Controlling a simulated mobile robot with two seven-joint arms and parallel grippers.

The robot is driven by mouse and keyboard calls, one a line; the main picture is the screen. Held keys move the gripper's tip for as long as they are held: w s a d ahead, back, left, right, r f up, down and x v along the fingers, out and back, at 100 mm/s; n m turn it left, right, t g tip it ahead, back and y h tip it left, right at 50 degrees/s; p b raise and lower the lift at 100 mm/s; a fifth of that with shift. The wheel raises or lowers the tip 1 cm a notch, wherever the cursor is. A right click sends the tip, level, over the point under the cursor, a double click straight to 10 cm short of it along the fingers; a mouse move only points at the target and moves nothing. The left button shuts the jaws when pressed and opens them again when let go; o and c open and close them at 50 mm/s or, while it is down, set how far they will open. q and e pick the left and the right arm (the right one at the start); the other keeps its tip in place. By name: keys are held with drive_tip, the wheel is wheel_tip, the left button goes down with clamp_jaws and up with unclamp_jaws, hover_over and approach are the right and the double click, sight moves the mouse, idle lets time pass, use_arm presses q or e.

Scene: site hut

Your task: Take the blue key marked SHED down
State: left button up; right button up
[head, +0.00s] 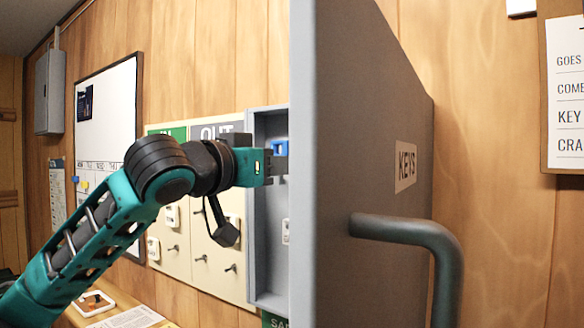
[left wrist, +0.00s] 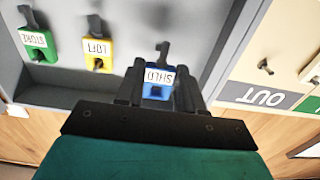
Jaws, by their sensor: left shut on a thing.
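The blue key tag marked SHED (left wrist: 156,78) is in the left wrist view, by a dark hook inside the grey key cabinet (left wrist: 60,80). Its blue also shows in the head view (head: 280,147). My left gripper (head: 277,164) reaches into the cabinet from the left. Its two dark fingers stand on either side of the blue tag, shut on it. The tag still appears to be at its hook; I cannot tell if it hangs free of it. My right gripper is not in view.
A green STORE key (left wrist: 40,45) and yellow LOFT key (left wrist: 98,54) hang in the same row. The open cabinet door (head: 370,170) marked KEYS, with a dark handle (head: 420,235), hides the cabinet's right part. An IN/OUT board (head: 180,255) with pegs is left.

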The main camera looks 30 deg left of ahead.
use_arm(q)
drive_tip(key=shift+s+a+b, duration=0.15)
drive_tip(key=shift+s+b, duration=0.3)
drive_tip(key=shift+s, duration=1.45)
